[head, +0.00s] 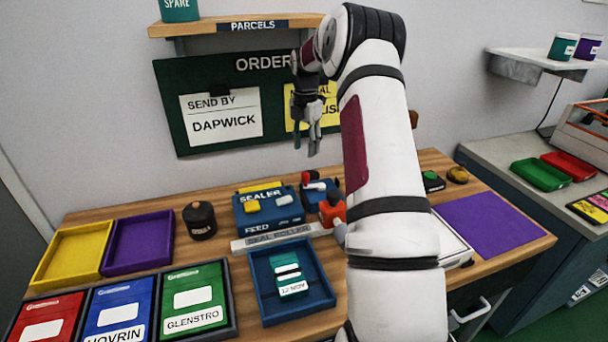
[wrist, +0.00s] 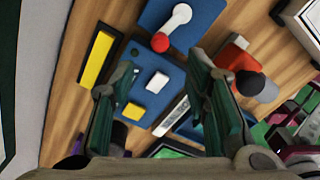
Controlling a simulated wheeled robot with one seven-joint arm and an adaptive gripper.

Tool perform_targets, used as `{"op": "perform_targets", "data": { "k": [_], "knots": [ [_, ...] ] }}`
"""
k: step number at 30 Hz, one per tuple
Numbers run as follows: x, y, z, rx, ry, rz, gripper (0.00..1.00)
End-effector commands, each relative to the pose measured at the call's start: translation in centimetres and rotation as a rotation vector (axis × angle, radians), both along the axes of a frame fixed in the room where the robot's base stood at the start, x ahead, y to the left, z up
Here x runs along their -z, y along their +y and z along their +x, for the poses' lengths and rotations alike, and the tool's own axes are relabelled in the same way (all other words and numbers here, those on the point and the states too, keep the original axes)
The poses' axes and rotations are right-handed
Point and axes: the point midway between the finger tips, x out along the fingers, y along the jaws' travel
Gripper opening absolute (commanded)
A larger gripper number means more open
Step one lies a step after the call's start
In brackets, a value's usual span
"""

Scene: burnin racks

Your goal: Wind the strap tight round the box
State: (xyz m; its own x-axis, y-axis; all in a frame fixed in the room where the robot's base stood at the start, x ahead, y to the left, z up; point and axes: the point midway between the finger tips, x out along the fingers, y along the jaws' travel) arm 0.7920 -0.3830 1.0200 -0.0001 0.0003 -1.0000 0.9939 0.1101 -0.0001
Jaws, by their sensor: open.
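My gripper (head: 307,143) hangs fingers-down in front of the order board, above the back of the bench. In the wrist view its two fingers (wrist: 162,75) are apart with nothing between them. Below is the blue sealer (head: 268,207), also in the wrist view (wrist: 130,75), with yellow and white blocks on top. A small teal box (head: 288,271) with white label bands, one reading "12 NOV", lies in a blue tray (head: 262,308) at the bench front, well away from my gripper. I cannot make out a loose strap. My arm hides part of the bench.
A blue device with a red-knobbed lever (wrist: 165,35) and an orange-red piece (head: 332,209) stand right of the sealer. A black pot (head: 200,220), yellow tray (head: 72,254) and purple tray (head: 140,242) are left. A purple mat (head: 490,226) lies clear at right. The parcels shelf (head: 235,26) is above.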

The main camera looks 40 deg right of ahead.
Motion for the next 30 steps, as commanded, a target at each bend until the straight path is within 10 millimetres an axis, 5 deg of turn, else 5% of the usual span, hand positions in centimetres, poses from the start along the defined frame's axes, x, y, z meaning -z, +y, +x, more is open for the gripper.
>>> {"op": "perform_targets", "data": {
  "k": [15,30],
  "knots": [
    [9.5,0.1,0.0,0.000,0.001,0.002,0.43],
    [11.2,0.0,0.0,0.000,-0.001,0.000,0.43]
  ]
}}
